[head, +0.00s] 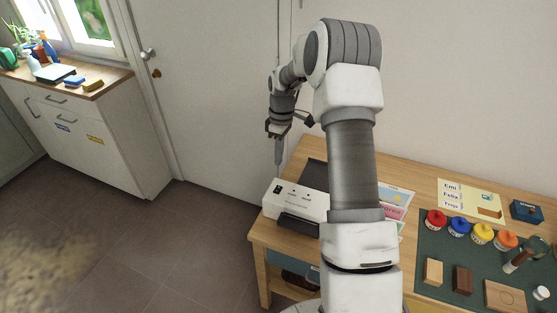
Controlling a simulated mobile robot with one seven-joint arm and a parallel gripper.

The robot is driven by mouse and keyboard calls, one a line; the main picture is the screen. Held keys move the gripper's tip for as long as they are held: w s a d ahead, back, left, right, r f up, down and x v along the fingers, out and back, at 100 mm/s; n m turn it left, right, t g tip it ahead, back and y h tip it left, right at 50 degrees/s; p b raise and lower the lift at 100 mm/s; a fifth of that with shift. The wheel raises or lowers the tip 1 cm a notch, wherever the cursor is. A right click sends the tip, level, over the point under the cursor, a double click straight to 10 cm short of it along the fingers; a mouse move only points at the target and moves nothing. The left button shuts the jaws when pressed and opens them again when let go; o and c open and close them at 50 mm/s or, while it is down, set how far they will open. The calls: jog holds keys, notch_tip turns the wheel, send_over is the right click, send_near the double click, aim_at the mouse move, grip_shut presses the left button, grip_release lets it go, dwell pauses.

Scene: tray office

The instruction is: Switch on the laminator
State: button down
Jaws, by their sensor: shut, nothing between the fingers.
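The laminator (291,200) is a white box with a dark slot along its front, at the left end of the wooden table. A small black switch (277,188) sits at the left of its top; its position is too small to tell. My gripper (278,163) points down above the laminator's back left part, close over the switch side in the picture. Its fingers are shut and empty. I cannot tell whether the tips touch anything. My arm hides the laminator's right end.
A dark green mat (430,245) with several coloured pots, wooden blocks and a stamp covers the table's right part. Coloured cards (394,205) lie behind my arm. A white cabinet (95,135) stands at the left by a closed door (205,90). The floor between is free.

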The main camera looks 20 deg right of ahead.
aim_at(277, 192)
jog(key=f, duration=0.3)
jog(key=f+p, duration=0.1)
jog(key=f, duration=0.3)
jog(key=s+a+f, duration=0.1)
jog(key=f, duration=0.3)
jog(key=shift+f, duration=0.15)
jog(key=shift+f, duration=0.1)
jog(key=shift+s+f+b, duration=0.1)
jog(key=shift+f+b, duration=0.15)
jog(key=shift+b, duration=0.15)
jog(key=shift+a+r, duration=0.1)
jog(key=shift+w+d, duration=0.6)
jog(key=shift+d, duration=0.1)
jog(key=shift+r, duration=0.15)
